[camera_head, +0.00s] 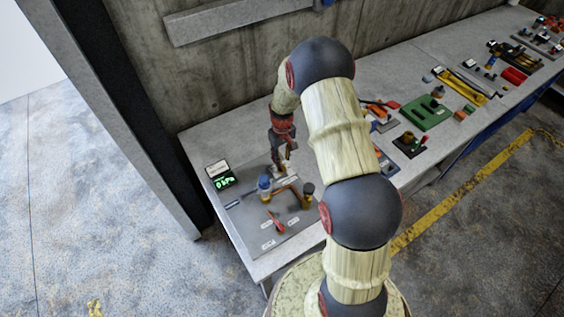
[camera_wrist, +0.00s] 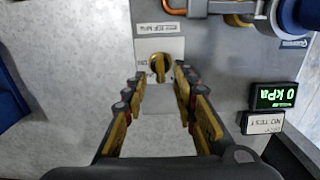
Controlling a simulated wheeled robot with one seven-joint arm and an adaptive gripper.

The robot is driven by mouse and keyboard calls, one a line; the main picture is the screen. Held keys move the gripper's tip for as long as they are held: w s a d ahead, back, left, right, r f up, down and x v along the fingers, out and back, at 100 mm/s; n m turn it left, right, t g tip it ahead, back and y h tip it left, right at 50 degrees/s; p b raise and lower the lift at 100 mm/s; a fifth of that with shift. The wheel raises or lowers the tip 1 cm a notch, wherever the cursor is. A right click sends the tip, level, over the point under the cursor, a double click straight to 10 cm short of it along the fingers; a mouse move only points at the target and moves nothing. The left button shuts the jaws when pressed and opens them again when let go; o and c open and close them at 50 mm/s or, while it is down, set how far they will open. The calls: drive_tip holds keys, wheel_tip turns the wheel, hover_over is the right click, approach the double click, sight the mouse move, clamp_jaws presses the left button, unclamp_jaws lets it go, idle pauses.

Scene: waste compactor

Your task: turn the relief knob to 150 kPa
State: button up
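In the head view my gripper (camera_head: 281,168) is over the back of the grey panel (camera_head: 240,214), and the knob is hidden or too small there. A green display (camera_wrist: 276,96) reads 0 kPa upside down; it also shows in the head view (camera_head: 222,183).
A blue-capped part (camera_head: 264,184), a dark round part (camera_head: 308,188) and a red lever (camera_head: 276,222) stand on the panel. A copper pipe (camera_wrist: 200,6) runs beyond the knob. A "NO TEST" card (camera_wrist: 264,123) adjoins the display. Other equipment (camera_head: 430,112) lies along the bench to the right.

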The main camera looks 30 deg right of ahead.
sight(282, 165)
drive_tip(key=shift+f, duration=1.7)
drive_tip(key=shift+c, duration=0.4)
clamp_jaws()
